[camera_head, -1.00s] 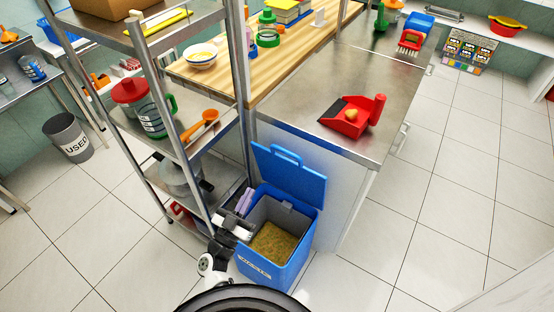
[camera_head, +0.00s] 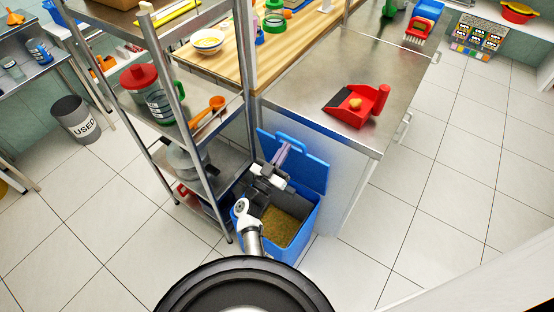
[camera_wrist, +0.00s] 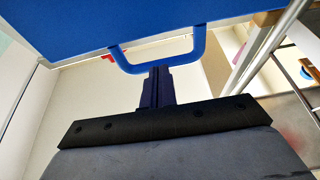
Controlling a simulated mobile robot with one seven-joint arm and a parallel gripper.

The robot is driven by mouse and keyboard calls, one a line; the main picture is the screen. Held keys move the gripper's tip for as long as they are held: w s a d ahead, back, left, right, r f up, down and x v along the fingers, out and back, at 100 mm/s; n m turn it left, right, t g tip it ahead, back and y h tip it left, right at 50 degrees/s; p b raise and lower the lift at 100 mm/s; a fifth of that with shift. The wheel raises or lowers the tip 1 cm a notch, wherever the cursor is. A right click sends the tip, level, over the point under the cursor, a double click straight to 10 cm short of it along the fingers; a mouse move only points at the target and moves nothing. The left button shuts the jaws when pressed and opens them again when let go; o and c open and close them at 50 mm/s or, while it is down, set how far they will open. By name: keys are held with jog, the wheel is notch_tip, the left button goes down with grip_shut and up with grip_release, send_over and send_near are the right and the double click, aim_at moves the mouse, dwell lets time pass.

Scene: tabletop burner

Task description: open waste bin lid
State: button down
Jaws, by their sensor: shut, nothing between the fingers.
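The blue waste bin (camera_head: 305,236) stands on the floor between the shelf rack and the counter end. Its blue lid (camera_head: 312,172) is raised and stands up behind the bin mouth, so the yellowish-brown contents (camera_head: 279,224) show. The lid also fills the top of the wrist view (camera_wrist: 150,22), with its U-shaped handle (camera_wrist: 193,50) hanging below it. My gripper (camera_head: 284,147) is shut and empty, in front of the raised lid near its handle. In the wrist view the closed fingers (camera_wrist: 158,72) point at the handle's crossbar; I cannot tell whether they touch it.
The metal shelf rack (camera_head: 182,119) stands close at the left of my arm. The steel counter (camera_head: 345,70) is behind and right, with a red dustpan (camera_head: 357,104) on it. A grey bin marked USED (camera_head: 75,119) stands at far left. The floor at right is clear.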

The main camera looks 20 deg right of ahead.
jog(key=shift+w+d, duration=0.15)
jog(key=shift+d, duration=0.05)
jog(key=x, duration=0.5)
jog(key=shift+w+d+f, duration=0.3)
jog(key=shift+d, duration=0.1)
jog(key=shift+s, duration=0.1)
